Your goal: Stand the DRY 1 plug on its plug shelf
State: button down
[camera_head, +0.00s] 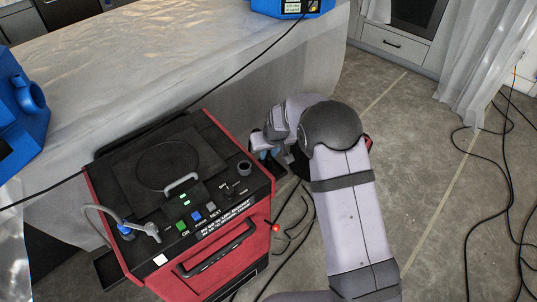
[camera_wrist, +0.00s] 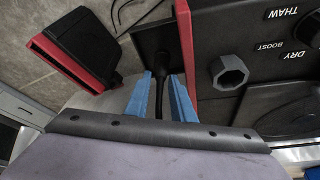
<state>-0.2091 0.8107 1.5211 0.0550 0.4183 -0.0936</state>
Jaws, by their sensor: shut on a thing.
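My gripper (camera_head: 268,148) is at the right side of the red machine (camera_head: 228,262) in the head view. In the wrist view its blue fingers (camera_wrist: 161,80) are shut on a slim black piece (camera_wrist: 160,92), which I take to be the DRY 1 plug; no label on it is readable. A dark flat ledge (camera_wrist: 150,38), apparently the plug shelf, lies just beyond the fingertips beside the machine's red side wall (camera_wrist: 186,45). The held piece overlaps the ledge in the picture; I cannot tell whether they touch. My arm and fingers hide most of this spot in the head view.
A grey octagonal socket (camera_wrist: 229,72) stands on the machine's black top. A black box with a red edge (camera_wrist: 88,48) lies left of the ledge in the wrist view. Loose cables (camera_head: 290,225) cross the floor. A covered table (camera_head: 170,50) stands behind.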

jog(key=shift+f, duration=0.8)
jog(key=shift+f, duration=0.1)
jog(key=shift+f, duration=0.15)
jog(key=c, duration=1.5)
grip_release()
jog(key=shift+b+v, duration=1.25)
jog(key=shift+v, duration=4.95)
